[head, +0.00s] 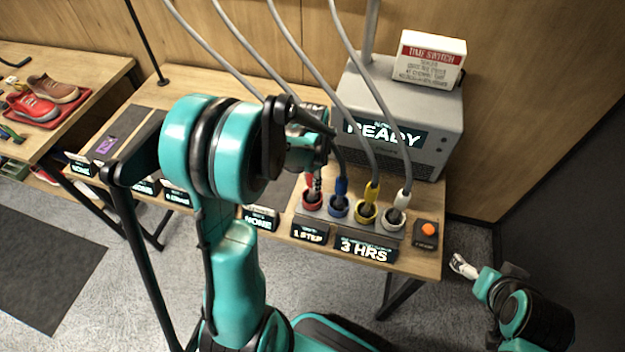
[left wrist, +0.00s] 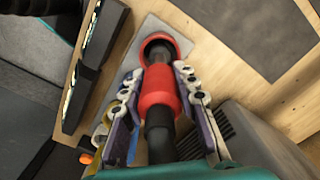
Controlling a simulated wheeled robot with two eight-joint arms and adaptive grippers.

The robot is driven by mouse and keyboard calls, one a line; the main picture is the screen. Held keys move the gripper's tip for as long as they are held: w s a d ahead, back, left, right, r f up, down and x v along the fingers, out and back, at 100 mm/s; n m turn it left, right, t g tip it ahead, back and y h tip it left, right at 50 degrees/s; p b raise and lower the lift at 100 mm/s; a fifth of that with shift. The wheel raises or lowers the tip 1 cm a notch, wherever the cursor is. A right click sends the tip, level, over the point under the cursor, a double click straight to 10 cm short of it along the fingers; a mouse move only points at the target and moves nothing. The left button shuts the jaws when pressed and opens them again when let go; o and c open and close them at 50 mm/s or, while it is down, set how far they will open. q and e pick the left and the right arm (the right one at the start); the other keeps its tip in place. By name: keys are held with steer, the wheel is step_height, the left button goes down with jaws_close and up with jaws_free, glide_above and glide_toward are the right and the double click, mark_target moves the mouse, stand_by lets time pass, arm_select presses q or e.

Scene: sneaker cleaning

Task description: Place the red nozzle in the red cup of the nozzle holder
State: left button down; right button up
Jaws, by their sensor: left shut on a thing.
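My left gripper (head: 314,178) is shut on the red nozzle (head: 309,181), mostly hidden behind my arm in the head view. The left wrist view shows the nozzle (left wrist: 158,90) between both fingers (left wrist: 158,100), its black tip pointing at the red cup (left wrist: 146,41). The tip overlaps the cup's opening; I cannot tell how deep it is. In the head view the red cup (head: 312,205) is the leftmost cup of the nozzle holder (head: 346,228). My right gripper (head: 463,266) hangs away from the table at the right; its finger gap is unclear.
Blue (head: 341,187), yellow (head: 371,192) and white nozzles (head: 402,198) stand in cups to the right, with grey hoses rising from them. A grey machine (head: 425,125) reading READY stands behind. An orange button (head: 428,229) sits at the table's right edge.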

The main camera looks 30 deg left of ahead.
arm_select(q)
steer(key=shift+f, duration=0.2)
steer(key=c, duration=1.2)
jaws_free()
steer(key=shift+o, duration=0.2)
steer(key=shift+r, duration=0.1)
